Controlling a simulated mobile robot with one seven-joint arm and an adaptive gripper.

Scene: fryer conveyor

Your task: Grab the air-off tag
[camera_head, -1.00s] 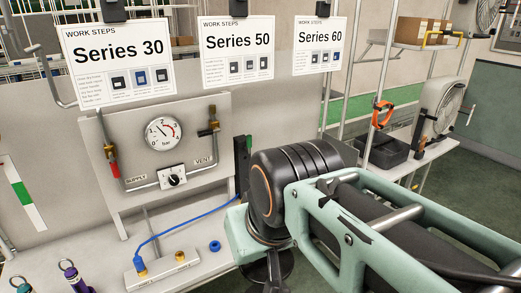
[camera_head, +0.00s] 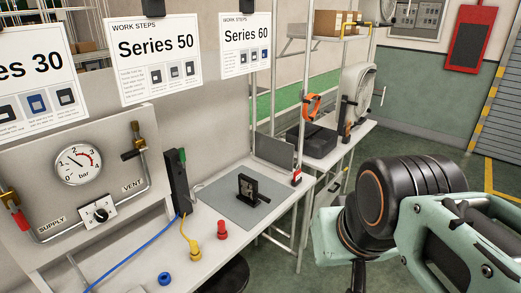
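I cannot pick out the air-off tag for certain. A small red-and-white piece (camera_head: 297,177) stands at the right end of the near bench and could be it, but its lettering is too small to read. An orange loop-shaped item (camera_head: 311,106) hangs on a rack post farther back. My arm's black joint and pale green links fill the lower right, to the right of the bench and apart from both items.
The bench holds a black fixture (camera_head: 248,191) on a grey mat (camera_head: 232,208), a red fitting (camera_head: 222,230), a yellow fitting (camera_head: 194,249) and a blue ring (camera_head: 165,279). The gauge panel (camera_head: 75,190) stands left. A second bench (camera_head: 345,148) carries a dark bin (camera_head: 311,141) and fan (camera_head: 356,88).

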